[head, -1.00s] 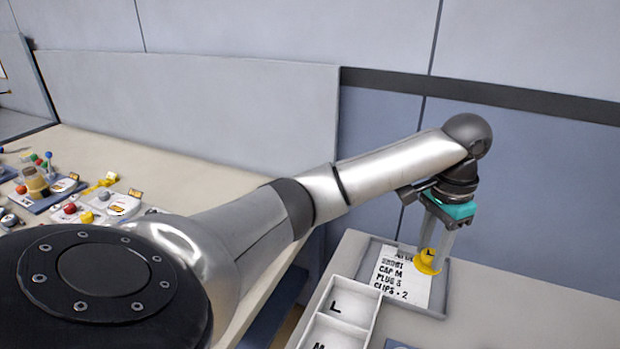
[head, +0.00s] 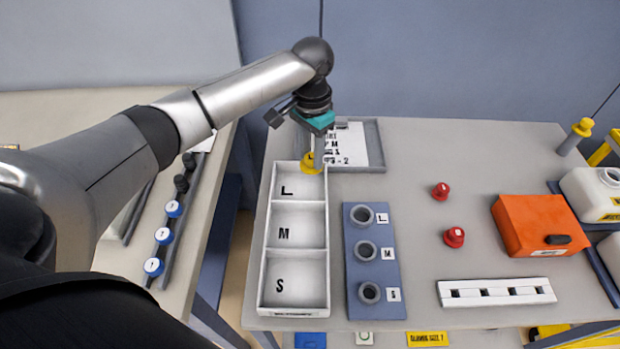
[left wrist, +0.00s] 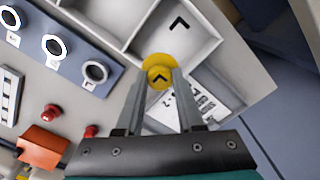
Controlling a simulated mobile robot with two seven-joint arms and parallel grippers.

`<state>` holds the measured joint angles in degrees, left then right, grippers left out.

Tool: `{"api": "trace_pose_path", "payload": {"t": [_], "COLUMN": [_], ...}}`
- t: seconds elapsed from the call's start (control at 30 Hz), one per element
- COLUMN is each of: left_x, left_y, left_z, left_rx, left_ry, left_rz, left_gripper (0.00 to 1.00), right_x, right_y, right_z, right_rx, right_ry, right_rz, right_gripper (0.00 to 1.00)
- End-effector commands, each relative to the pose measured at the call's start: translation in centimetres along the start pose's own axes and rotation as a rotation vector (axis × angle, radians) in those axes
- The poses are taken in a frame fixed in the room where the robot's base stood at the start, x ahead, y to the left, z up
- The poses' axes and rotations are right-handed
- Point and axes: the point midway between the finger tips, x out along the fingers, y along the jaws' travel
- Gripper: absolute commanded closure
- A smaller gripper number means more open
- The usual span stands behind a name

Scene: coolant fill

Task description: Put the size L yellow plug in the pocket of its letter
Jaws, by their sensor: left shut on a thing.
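The yellow plug (head: 312,166) is held between the fingers of my left gripper (head: 317,152), which is shut on it. In the head view it shows at the top right corner of the L pocket of the white tray (head: 264,240). In the left wrist view the plug (left wrist: 158,72) carries a dark letter that looks like an L, and overlaps the L pocket's corner and wall. I cannot tell its exact height above the tray. The tray has pockets marked L, M and S; the L pocket (head: 303,184) looks empty. My right gripper is not in view.
A blue block (head: 386,305) with several grey rings marked L, M, S stands right of the tray. A card holder (head: 375,150) lies behind. Two red caps (head: 440,191), an orange box (head: 540,225) and a white slotted strip (head: 495,291) are farther right.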

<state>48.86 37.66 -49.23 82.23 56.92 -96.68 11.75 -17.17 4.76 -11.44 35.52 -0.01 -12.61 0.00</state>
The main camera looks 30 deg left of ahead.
Motion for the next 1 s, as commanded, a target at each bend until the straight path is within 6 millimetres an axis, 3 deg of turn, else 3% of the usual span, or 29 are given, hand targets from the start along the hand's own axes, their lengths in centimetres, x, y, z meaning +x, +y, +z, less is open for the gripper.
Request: {"api": "trace_pose_path", "payload": {"t": [0.1,0.37,0.6,1.0], "left_x": [2.5,4.4,7.8,8.2], "left_y": [0.1,0.0,0.1,0.0], "left_z": [0.0,0.0,0.0,0.0], "left_rx": [0.000,0.001,0.000,0.001], "left_ry": [-0.001,0.000,0.000,0.001], "left_rz": [0.000,0.000,0.000,-0.001], "left_gripper": [1.00,1.00,1.00,1.00], "right_x": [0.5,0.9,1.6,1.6], "right_y": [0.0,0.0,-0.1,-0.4], "right_z": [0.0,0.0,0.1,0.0], "right_rx": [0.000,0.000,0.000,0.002], "right_ry": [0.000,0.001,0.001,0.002], "right_rz": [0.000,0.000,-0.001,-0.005], "right_gripper": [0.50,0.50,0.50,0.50]}}
